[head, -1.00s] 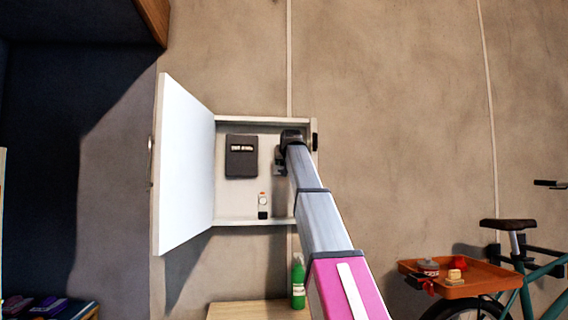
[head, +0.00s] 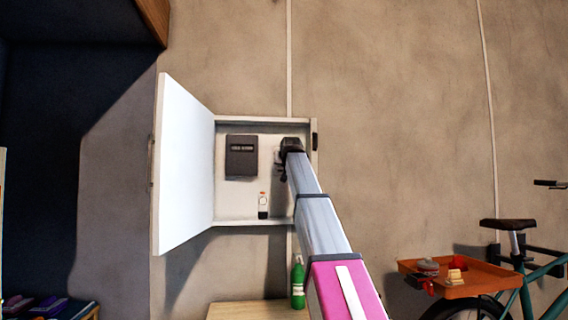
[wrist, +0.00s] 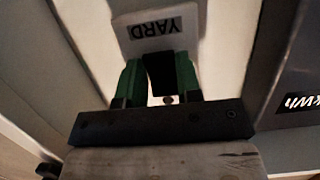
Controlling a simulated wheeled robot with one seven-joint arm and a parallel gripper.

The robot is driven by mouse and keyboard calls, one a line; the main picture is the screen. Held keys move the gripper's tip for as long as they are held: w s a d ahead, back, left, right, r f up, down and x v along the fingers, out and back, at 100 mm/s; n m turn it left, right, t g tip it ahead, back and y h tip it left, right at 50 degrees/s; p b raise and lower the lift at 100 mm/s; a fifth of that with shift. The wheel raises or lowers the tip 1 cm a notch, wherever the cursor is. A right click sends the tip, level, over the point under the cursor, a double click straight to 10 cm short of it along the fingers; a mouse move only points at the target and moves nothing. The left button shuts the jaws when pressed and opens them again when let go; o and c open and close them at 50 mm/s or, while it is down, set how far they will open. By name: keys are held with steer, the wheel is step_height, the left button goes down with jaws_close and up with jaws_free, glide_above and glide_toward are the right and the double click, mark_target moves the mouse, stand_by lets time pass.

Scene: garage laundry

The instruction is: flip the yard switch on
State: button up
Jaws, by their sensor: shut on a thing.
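The yard switch (wrist: 163,28) shows at the top of the wrist view as a pale plate, its YARD label upside down. Its dark lever (wrist: 160,72) sits between the green fingers of my gripper (wrist: 159,76), which is shut on it. In the head view my gripper (head: 284,160) reaches into the open white wall cabinet (head: 238,221), at its right side. There my wrist hides most of the switch, and the lever's position cannot be told.
The cabinet door (head: 183,165) stands open to the left. A dark grey meter box (head: 241,158) and a small white-and-black item (head: 263,205) are inside, left of my gripper. A green bottle (head: 298,282) stands on a wooden surface below. A bicycle with an orange tray (head: 455,285) is at right.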

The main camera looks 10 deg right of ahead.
steer(key=shift+w+f+t, duration=0.1)
steer(key=shift+f+t, duration=0.15)
steer(key=shift+t, duration=0.65)
steer(key=o, duration=0.9)
steer(key=s, duration=0.7)
steer(key=s+r, duration=0.1)
steer(key=s, duration=0.2)
steer(key=shift+s, duration=0.4)
